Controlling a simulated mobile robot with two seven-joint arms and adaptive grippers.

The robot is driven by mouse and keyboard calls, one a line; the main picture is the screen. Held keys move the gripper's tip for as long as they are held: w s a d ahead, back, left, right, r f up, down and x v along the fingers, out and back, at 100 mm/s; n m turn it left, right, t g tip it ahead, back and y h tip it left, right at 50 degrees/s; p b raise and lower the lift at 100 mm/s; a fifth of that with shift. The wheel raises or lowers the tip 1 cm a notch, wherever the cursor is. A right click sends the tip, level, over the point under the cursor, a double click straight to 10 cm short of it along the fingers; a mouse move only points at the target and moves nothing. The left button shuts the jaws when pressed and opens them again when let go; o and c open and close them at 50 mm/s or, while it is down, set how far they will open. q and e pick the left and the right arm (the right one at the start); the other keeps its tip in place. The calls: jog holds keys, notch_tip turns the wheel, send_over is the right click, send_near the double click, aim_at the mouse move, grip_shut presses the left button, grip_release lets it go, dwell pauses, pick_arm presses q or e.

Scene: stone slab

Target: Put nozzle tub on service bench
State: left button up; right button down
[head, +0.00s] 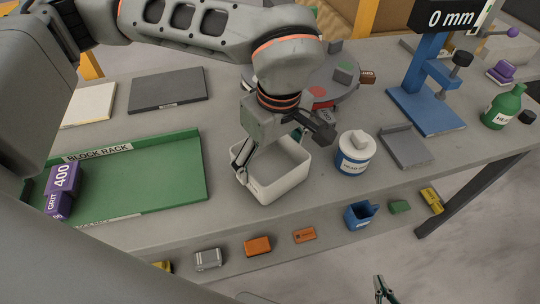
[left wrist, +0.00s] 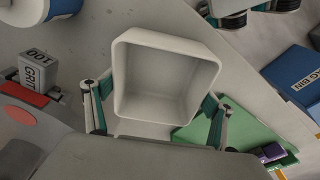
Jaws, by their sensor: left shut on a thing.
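The nozzle tub, which I take to be the white, open-topped, empty square tub (head: 268,187), is over the front part of the grey service bench (head: 236,214). My left gripper (head: 268,160) is shut on it. In the left wrist view the tub (left wrist: 166,75) sits between the two fingers of my left gripper (left wrist: 160,113). I cannot tell whether its base touches the bench top. My right gripper (head: 384,291) shows only partly at the bottom of the head view, apart from the bench; its opening is unclear.
A green block rack tray (head: 160,180) with purple grit boxes (head: 62,190) lies left. A white lidded jar (head: 354,158) stands close right of the tub. A round turntable (head: 335,85) is behind. A lower shelf (head: 225,272) holds small boxes and a blue bin (head: 361,216).

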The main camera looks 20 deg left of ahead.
aim_at(274, 176)
pick_arm(q)
jog(key=shift+f, duration=0.15)
jog(key=o, duration=1.2)
notch_tip(274, 176, up, 12)
jog(key=d+p, duration=0.1)
jog(key=shift+s, duration=0.4)
